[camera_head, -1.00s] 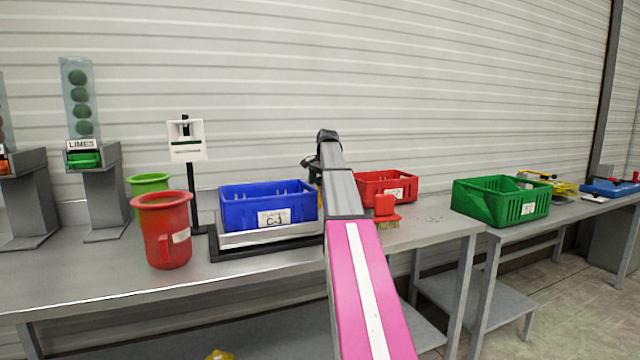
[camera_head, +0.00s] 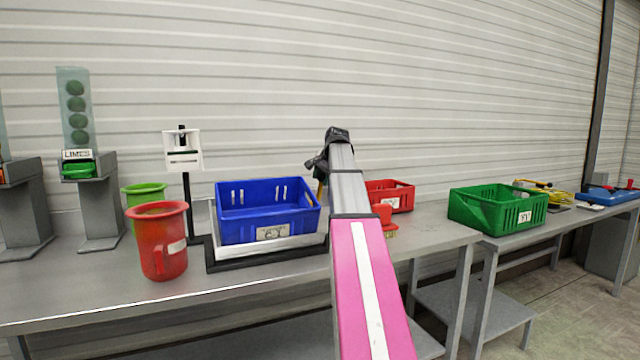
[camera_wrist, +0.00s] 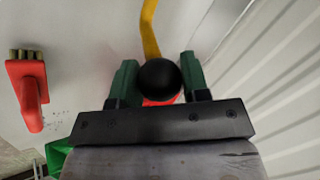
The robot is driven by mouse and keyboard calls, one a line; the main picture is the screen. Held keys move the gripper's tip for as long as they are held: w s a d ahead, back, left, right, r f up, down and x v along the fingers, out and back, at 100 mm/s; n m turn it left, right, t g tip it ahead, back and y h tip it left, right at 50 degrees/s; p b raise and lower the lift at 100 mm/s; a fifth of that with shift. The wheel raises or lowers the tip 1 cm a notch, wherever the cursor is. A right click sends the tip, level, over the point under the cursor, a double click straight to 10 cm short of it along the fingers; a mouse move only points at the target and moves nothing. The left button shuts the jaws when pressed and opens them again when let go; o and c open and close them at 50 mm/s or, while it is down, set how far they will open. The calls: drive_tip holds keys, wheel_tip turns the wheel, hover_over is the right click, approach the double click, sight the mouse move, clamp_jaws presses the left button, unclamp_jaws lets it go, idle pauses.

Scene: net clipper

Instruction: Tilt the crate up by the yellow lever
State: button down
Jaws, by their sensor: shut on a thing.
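The blue crate (camera_head: 268,225) sits in a grey metal cradle (camera_head: 270,246) on the bench, tilted with its back higher and its open top leaning toward me. The yellow lever (camera_head: 319,189) rises at the crate's right side, mostly hidden by my arm. In the wrist view the yellow lever (camera_wrist: 151,30) ends in a black ball knob (camera_wrist: 159,79). My gripper (camera_wrist: 158,77) has its green fingers on both sides of the knob, shut on it. In the head view my gripper (camera_head: 318,165) is above the crate's right back corner.
A red jug (camera_head: 158,245) and a green jug (camera_head: 143,194) stand left of the crate, with a white sign on a post (camera_head: 183,152) behind. A red crate (camera_head: 392,193) and red brush (camera_wrist: 27,90) are right of my arm. A green crate (camera_head: 495,208) stands farther right.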

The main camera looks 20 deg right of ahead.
drive_tip(key=shift+s+r, duration=0.1)
drive_tip(key=c, duration=0.6)
unclamp_jaws()
drive_tip(key=shift+s, duration=0.1)
drive_tip(key=shift+c, duration=0.2)
drive_tip(key=v, duration=1)
drive_tip(key=shift+s+r, duration=0.2)
drive_tip(key=shift+r, duration=0.15)
